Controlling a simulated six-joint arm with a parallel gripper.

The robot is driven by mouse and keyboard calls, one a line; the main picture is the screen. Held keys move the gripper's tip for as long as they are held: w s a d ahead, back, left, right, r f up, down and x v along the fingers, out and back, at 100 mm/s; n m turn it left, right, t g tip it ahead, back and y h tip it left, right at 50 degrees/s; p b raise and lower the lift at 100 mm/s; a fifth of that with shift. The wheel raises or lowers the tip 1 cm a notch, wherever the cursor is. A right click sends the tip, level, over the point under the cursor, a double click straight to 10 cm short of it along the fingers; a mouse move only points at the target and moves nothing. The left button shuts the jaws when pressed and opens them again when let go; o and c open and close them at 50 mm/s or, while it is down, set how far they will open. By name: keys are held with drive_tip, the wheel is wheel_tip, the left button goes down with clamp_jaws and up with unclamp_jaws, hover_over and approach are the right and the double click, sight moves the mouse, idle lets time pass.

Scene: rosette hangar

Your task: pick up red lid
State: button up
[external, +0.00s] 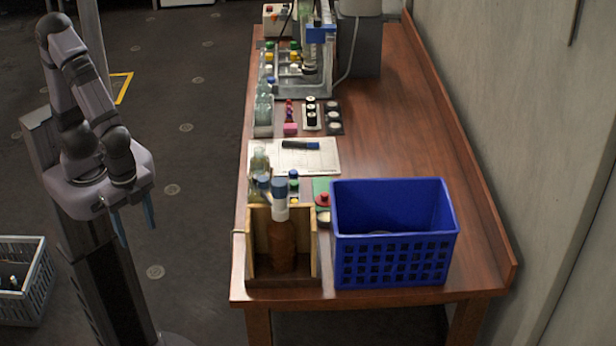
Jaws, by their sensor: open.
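A small red round piece that looks like the red lid (323,199) lies on a green patch on the table, between the wooden box and the blue crate. It is small in this view, and I cannot tell whether it is loose or sits on something. My gripper (138,235) hangs at the left, off the table's left edge and over the dark floor. Its two blue fingers point down and are apart, with nothing between them. It is well away from the red piece.
A blue crate (395,259) stands right of the red piece. A wooden box (311,262) holding a brown bottle (281,240) stands to its left. Small bottles and a white sheet (318,157) lie behind. The table's right side is clear. A grey crate (25,305) is on the floor.

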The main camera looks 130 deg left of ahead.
drive_tip(key=shift+c, duration=0.3)
drive_tip(key=c, duration=0.4)
